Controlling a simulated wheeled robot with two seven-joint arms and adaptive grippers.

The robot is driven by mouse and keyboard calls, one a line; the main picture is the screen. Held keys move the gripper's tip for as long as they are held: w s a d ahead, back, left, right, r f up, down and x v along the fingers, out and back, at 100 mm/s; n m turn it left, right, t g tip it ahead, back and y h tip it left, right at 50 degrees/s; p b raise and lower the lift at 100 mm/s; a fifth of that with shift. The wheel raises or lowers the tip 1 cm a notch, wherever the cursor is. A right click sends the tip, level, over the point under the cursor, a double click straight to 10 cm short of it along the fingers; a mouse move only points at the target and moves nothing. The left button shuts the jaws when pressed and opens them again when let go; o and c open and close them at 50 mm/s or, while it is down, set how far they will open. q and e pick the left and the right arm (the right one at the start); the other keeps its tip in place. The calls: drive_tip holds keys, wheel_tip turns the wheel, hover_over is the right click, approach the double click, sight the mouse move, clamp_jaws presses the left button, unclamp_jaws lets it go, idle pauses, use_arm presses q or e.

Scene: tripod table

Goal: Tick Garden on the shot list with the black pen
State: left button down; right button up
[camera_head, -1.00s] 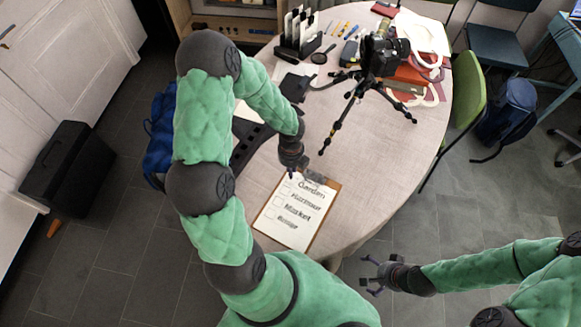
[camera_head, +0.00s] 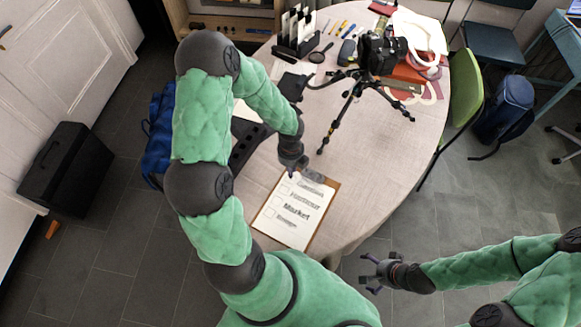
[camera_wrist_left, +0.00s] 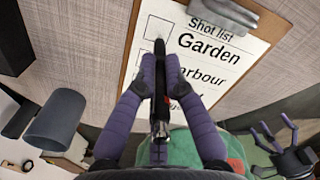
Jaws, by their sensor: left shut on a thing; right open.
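The shot list (camera_head: 290,222) is a white sheet on a brown clipboard near the table's front edge. In the left wrist view, the word Garden (camera_wrist_left: 208,47) is readable, with an outlined box (camera_wrist_left: 149,27) to its left. My left gripper (camera_head: 291,172) is over the list's upper left corner. It is shut on the black pen (camera_wrist_left: 160,72), whose dark tip overlaps the lower part of Garden's box. I cannot tell whether the tip touches the paper. No tick shows in the visible part of the box. My right gripper (camera_head: 373,273) is open and empty, off the table.
A grey clip (camera_wrist_left: 225,14) holds the sheet's top. A camera (camera_head: 380,54) on a black tripod (camera_head: 346,115) stands behind the list, one foot near it. A dark holder (camera_head: 297,45) and several small items lie farther back. Table right of the list is clear.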

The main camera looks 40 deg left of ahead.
use_arm(q)
drive_tip(key=shift+d, duration=0.2)
drive_tip(key=shift+s+a+p, duration=0.1)
drive_tip(key=shift+a+p, duration=0.5)
drive_tip(key=shift+p, duration=0.2)
idle(1.3)
drive_tip(key=shift+d, duration=0.55)
idle(1.5)
wheel_tip(320, 180, up, 7)
drive_tip(key=p, duration=0.7)
idle(0.5)
